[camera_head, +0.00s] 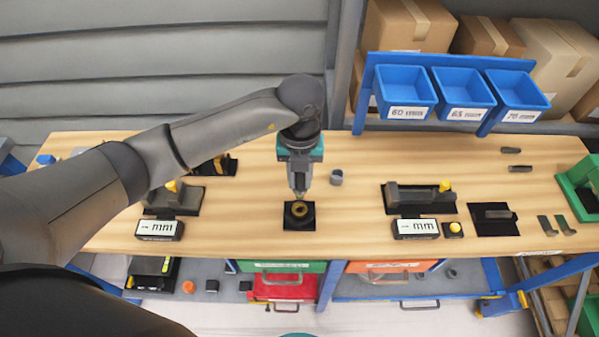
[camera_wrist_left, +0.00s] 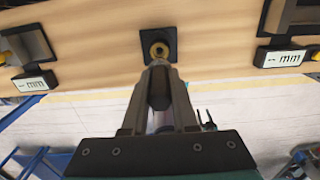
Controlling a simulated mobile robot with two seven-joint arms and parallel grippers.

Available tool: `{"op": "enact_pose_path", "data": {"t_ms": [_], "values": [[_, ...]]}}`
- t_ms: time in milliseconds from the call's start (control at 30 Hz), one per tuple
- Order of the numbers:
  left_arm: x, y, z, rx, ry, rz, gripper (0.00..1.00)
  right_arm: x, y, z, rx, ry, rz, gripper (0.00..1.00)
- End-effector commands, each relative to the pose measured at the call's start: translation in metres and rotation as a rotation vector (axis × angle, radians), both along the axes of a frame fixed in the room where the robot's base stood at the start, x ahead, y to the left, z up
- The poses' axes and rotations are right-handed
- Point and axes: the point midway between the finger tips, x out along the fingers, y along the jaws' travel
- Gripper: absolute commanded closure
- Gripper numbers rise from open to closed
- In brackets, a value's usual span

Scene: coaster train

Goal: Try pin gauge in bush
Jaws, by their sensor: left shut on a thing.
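The bush (camera_head: 299,209) is a brass-coloured ring on a black square pad (camera_head: 290,224) in the middle of the bench. It also shows in the left wrist view (camera_wrist_left: 159,49), just beyond my fingertips. My left gripper (camera_head: 300,190) points down right over the bush's far side. It is shut on the pin gauge (camera_wrist_left: 160,92), a dark grey cylinder between the fingers in the left wrist view. The fingers hide most of the pin. I cannot tell whether its tip touches the bush. My right gripper is not in view.
A small grey cylinder (camera_head: 336,177) stands right of the gripper. Gauge fixtures with "mm" displays (camera_head: 159,229) (camera_head: 416,229) flank the pad. A dark plate (camera_head: 494,219) lies further right. Blue bins (camera_head: 405,92) hang at the back right. Bare wood lies between the pad and right fixture.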

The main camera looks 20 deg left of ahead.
Motion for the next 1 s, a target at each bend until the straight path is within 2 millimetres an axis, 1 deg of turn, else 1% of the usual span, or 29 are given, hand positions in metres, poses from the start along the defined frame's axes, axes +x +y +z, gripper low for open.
{"op": "enact_pose_path", "data": {"t_ms": [33,533,700,1000], "values": [[0.0,0.0,-0.006,-0.001,0.0,0.0,1.0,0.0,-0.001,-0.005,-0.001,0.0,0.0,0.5],[0.0,0.0,-0.044,-0.001,0.0,0.0,1.0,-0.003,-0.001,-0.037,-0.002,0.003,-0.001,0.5],[0.0,0.0,-0.05,0.0,0.0,0.001,1.0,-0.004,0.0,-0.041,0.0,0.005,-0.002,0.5],[0.0,0.0,-0.05,0.0,0.0,0.001,1.0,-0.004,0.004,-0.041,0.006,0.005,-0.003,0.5]]}}
